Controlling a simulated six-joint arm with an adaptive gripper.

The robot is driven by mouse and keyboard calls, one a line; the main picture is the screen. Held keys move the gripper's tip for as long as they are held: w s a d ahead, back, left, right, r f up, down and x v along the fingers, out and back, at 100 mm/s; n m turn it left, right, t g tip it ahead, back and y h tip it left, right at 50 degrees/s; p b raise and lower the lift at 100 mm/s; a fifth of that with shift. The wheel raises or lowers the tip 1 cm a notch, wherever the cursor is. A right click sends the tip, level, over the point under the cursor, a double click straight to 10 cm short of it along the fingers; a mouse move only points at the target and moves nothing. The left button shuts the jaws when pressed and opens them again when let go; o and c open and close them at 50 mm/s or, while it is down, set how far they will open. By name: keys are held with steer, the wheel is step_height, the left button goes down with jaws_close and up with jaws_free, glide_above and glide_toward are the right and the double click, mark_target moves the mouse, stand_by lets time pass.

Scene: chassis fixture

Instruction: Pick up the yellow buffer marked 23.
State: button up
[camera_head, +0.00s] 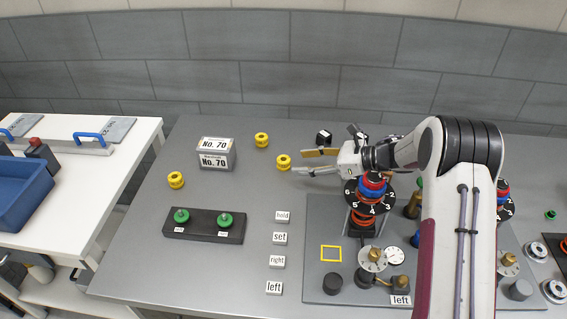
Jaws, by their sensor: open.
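Three yellow buffers are on the grey table: one at the back (262,139), one right of it and nearer (283,162), and one at the left (175,180). Their markings are too small to read, so I cannot tell which is marked 23. My gripper (300,162) is open and points left. Its fingertips are close to the right-hand buffer, which shows just left of them. The space between the fingers looks empty. I cannot tell whether a finger touches that buffer.
A grey box labelled No. 70 (214,158) stands between the buffers. A black holder (203,227) bears two green knobs. Small label blocks, such as "set" (280,238), stand in a column. The fixture plate (320,290) with a numbered dial stack (370,194) is at right.

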mark_target(284, 163)
steer(key=shift+a, duration=0.1)
steer(key=shift+w+x, duration=0.2)
steer(key=shift+x, duration=1.1)
steer(key=shift+w+x, duration=0.2)
steer(key=shift+x, duration=1.1)
steer(key=shift+s+r, duration=0.1)
steer(key=c, duration=1.2)
